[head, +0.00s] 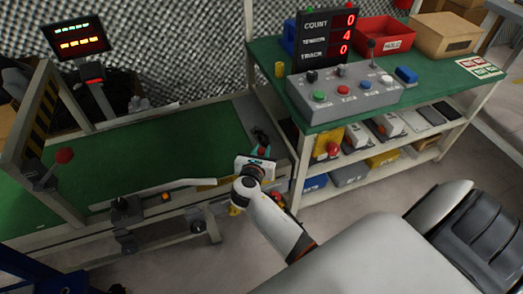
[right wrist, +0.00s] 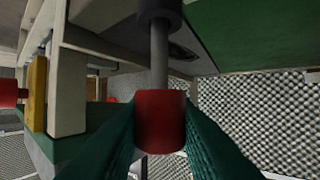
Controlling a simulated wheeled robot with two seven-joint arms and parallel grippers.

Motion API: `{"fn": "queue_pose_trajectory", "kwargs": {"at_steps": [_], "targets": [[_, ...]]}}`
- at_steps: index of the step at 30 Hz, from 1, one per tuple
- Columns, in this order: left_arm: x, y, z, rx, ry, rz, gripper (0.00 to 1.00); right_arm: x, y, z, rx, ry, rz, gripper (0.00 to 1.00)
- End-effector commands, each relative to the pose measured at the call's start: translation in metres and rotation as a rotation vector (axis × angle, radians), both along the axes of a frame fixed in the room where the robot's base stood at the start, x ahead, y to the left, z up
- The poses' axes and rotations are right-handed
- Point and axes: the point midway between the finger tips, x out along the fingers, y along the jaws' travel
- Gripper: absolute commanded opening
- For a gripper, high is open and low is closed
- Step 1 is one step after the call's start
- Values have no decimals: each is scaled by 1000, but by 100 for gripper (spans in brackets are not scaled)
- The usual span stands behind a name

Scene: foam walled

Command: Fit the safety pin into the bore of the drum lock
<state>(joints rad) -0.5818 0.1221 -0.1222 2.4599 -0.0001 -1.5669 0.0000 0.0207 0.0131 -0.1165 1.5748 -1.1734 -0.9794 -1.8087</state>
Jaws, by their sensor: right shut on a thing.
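My right gripper (head: 262,148) is at the right end of the green conveyor in the head view. In the right wrist view its two green fingers (right wrist: 160,135) are shut on the red head of the safety pin (right wrist: 160,108). The pin's grey shank points away from the fingers to a dark round collar (right wrist: 160,11), which looks like the drum lock. The shank's far end is hidden at the collar, and I cannot tell how deep it sits. In the head view the gripper mostly covers this spot. My left gripper is not in view.
A green-topped bench (head: 420,85) with a button box (head: 345,93) and count display (head: 327,38) stands to the right. The conveyor belt (head: 140,150) is mostly bare. A pale frame post (right wrist: 68,85) with a yellow box (right wrist: 37,93) is left of the pin in the wrist view.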

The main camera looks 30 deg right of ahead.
Motion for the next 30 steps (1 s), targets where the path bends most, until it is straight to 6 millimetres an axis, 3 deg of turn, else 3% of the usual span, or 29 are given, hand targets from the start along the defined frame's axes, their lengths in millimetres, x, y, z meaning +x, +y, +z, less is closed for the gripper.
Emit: {"fn": "queue_pose_trajectory", "kwargs": {"at_steps": [8,30], "targets": [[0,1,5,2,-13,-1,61,0,0,-7,-1,-1,1,1],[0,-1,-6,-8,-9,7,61,0,0,-26,-1,-1,0,1]]}}
